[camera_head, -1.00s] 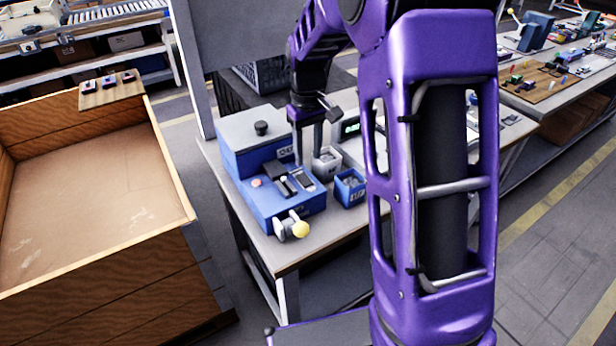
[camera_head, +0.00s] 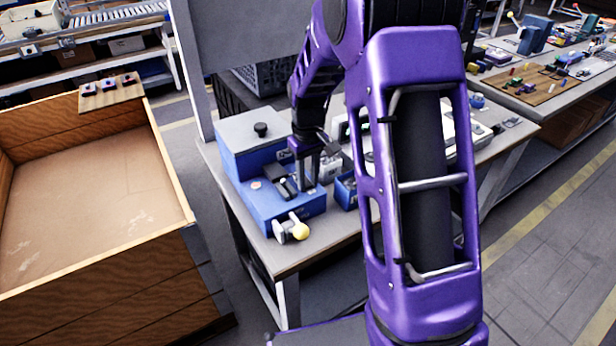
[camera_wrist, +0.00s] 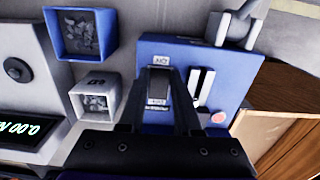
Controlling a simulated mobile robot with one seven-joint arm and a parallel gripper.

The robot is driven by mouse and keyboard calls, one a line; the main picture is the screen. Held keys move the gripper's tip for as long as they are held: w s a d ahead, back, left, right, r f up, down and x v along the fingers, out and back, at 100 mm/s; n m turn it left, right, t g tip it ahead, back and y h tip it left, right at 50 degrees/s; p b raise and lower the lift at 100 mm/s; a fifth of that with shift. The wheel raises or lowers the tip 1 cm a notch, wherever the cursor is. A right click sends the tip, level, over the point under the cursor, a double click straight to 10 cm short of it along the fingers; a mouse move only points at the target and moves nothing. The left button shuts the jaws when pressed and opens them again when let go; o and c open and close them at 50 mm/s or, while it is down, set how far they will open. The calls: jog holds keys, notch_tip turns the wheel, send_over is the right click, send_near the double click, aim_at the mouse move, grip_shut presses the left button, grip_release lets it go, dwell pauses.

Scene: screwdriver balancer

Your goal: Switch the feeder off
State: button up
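The feeder appears to be the blue machine (camera_head: 262,203) on the table, with a raised grey-topped rear part. Its top carries a dark rocker switch (camera_wrist: 159,84) with small label plates, two slots (camera_wrist: 200,88) and a reddish button (camera_wrist: 218,118). My gripper (camera_head: 308,184) points down over the panel. In the wrist view its two fingers (camera_wrist: 163,80) stand apart, one on each side of the switch. Contact with the switch cannot be told. Nothing is held.
A blue bin (camera_wrist: 80,35) and a grey bin (camera_wrist: 95,95) with small parts stand beside the machine. A grey unit with a green display (camera_wrist: 25,130) is close by. A large wooden crate (camera_head: 90,200) is left of the table. My arm hides part of the table.

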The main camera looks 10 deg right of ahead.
grip_shut()
jog(key=shift+w+a+r+g+p, duration=0.15)
jog(key=shift+r+g+p, duration=0.2)
jog(key=shift+p, duration=0.65)
jog(key=shift+w+r+g+p, duration=0.1)
jog(key=shift+g+p, duration=0.25)
jog(key=shift+p, duration=0.35)
jog(key=shift+w+f+g+h+p, duration=0.2)
jog(key=shift+g+h+p, duration=0.4)
jog(key=shift+p, duration=0.4)
jog(key=o, duration=0.6)
grip_release()
jog(key=v, duration=1.7)
jog(key=shift+w+r, duration=0.15)
jog(key=shift+w, duration=0.05)
